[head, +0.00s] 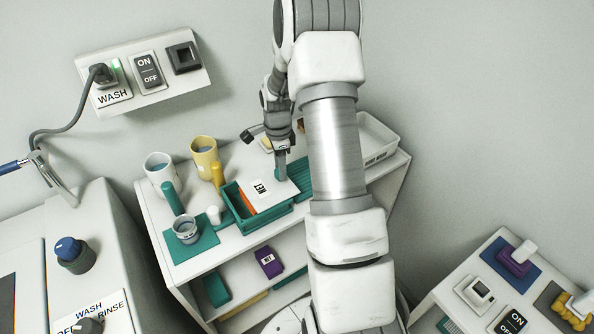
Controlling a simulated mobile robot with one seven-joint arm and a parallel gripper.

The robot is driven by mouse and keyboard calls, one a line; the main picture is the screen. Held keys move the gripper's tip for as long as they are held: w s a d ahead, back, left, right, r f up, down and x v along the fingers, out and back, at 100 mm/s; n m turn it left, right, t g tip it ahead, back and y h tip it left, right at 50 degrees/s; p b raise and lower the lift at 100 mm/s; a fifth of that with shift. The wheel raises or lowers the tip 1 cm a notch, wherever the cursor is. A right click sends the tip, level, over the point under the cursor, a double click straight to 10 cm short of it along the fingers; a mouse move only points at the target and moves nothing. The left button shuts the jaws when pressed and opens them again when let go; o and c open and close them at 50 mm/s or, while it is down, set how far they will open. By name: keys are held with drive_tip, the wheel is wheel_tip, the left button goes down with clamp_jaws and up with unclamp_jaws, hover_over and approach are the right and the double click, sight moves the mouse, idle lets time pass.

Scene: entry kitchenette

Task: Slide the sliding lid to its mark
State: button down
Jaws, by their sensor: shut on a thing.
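The sliding lid (279,196) is a white panel with a black-and-white label. It lies over part of a teal box (247,226) on the white cabinet top. The box's near left part is uncovered, and an orange strip shows beside the lid's left edge. My gripper (281,172) points down at the lid's far right part, shut on what looks like the lid's grip. The fingertips are small and the grip is mostly hidden. I cannot make out the mark for certain.
Left of the box stand a white mug (160,172), a yellow mug (204,154), a small cup (186,232) on a teal mat and a small white cup (214,215). A white tray (378,150) lies at the right. My arm hides part of the cabinet top.

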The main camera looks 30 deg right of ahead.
sight(271, 184)
drive_tip(key=shift+a, duration=1.15)
drive_tip(key=shift+a+b, duration=0.3)
drive_tip(key=shift+a, duration=0.15)
drive_tip(key=shift+c, duration=1.8)
unclamp_jaws()
